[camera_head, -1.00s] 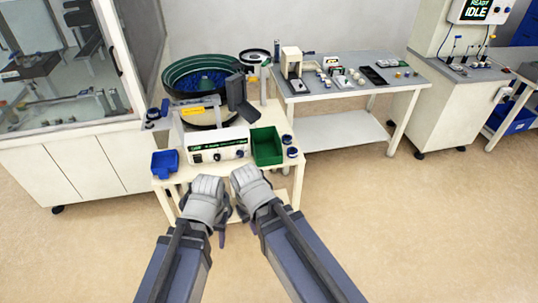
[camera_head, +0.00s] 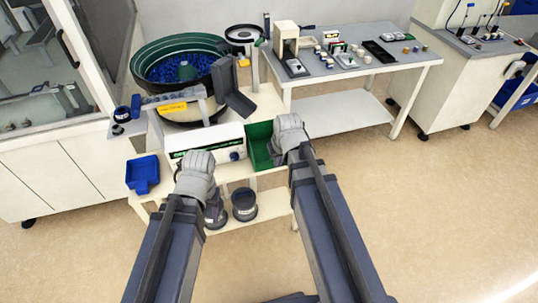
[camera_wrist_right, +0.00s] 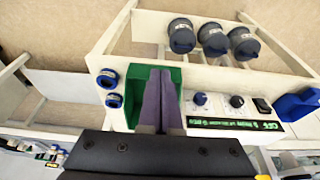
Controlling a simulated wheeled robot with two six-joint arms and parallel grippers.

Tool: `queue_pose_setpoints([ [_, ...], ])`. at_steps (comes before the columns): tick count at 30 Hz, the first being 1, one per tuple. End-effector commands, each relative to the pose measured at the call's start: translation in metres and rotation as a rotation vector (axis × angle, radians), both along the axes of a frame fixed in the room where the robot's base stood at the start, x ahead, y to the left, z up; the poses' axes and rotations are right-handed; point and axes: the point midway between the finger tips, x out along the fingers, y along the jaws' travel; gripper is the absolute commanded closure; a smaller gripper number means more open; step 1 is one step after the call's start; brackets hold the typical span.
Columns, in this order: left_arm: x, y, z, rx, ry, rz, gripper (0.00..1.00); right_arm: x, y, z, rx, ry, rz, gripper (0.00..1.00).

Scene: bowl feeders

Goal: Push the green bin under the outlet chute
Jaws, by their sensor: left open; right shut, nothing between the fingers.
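The green bin (camera_head: 258,148) stands on the feeder table right of the white control box; in the right wrist view it shows (camera_wrist_right: 135,97) on both sides of my fingers. The dark grey outlet chute (camera_head: 233,97) slopes down from the feeder bowl, behind and left of the bin. My right gripper (camera_head: 289,128) covers the bin's right part; its fingers (camera_wrist_right: 158,80) are shut and empty, over or inside the bin, and contact cannot be told. My left gripper (camera_head: 196,168) is open in front of the control box, with its fingers mostly hidden.
The feeder bowl (camera_head: 180,62) holds blue parts. The control box (camera_head: 205,143) fills the table's middle, and a blue tray (camera_head: 143,173) is at its left. Dark canisters (camera_head: 244,205) stand on the lower shelf. A grey-topped bench (camera_head: 365,60) stands behind right.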

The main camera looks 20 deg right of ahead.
Motion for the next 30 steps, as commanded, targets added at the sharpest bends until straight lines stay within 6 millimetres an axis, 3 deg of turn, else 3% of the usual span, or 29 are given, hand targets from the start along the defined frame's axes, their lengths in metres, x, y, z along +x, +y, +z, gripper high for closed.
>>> queue_pose_setpoints([
  [14, 0.000, 0.000, -0.011, 0.000, 0.000, 0.000, 0.50, 0.005, -0.005, -0.010, 0.002, -0.010, -0.009, 1.00],
  [30, 0.000, 0.000, -0.077, 0.000, 0.000, -0.001, 0.50, 0.024, -0.004, -0.077, 0.002, -0.010, -0.008, 1.00],
])
